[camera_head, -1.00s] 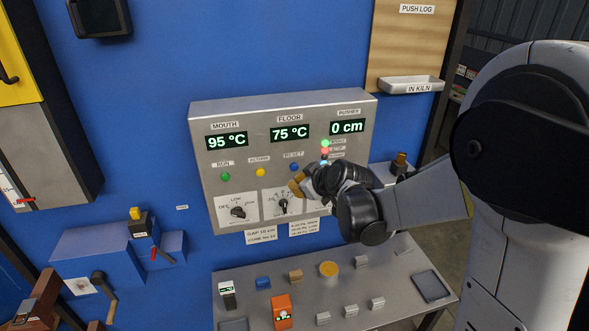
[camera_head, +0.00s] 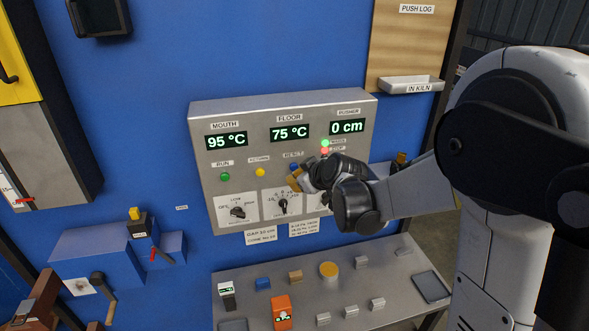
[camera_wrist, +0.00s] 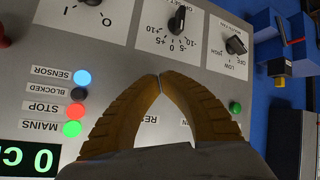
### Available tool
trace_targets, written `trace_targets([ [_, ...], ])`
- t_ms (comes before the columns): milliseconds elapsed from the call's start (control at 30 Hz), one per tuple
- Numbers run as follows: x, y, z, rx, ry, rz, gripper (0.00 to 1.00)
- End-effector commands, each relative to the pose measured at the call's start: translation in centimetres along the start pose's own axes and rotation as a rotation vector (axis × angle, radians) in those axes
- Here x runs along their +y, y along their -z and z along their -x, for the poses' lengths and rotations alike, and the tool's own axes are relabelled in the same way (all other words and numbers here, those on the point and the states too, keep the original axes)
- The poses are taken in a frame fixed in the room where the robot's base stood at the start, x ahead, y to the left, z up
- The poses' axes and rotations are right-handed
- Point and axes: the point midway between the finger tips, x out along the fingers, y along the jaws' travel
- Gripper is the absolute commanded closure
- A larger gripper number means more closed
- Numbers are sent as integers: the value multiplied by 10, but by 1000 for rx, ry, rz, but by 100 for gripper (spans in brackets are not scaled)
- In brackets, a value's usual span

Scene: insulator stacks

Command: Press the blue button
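The blue button (camera_head: 294,167) is small and sits under the RESET label on the grey control panel (camera_head: 205,120), right of the yellow button (camera_head: 260,172). My gripper (camera_head: 293,182) is in front of the panel, with its tan fingertips just below the blue button in the head view. Whether they touch the panel cannot be told. In the wrist view the two fingers (camera_wrist: 160,78) meet at their tips with nothing seen between them. The blue button is not visible there; the fingers cover part of the panel near the RESET label (camera_wrist: 152,119).
A green button (camera_head: 225,176) is at the panel's left. Rotary knobs (camera_head: 238,212) lie below. A lit light-blue SENSOR lamp (camera_wrist: 82,78) is beside the fingers. A bench (camera_head: 300,290) with several small items stands under the panel.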

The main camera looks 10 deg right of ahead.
Motion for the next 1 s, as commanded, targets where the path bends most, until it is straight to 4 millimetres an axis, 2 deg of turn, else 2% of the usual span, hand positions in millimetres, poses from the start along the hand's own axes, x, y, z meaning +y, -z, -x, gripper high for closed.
trace_targets([
  [700, 0, 0, 0, 0, 0, 0, 100],
  [1000, 3, 3, -7, 0, 0, 0, 100],
])
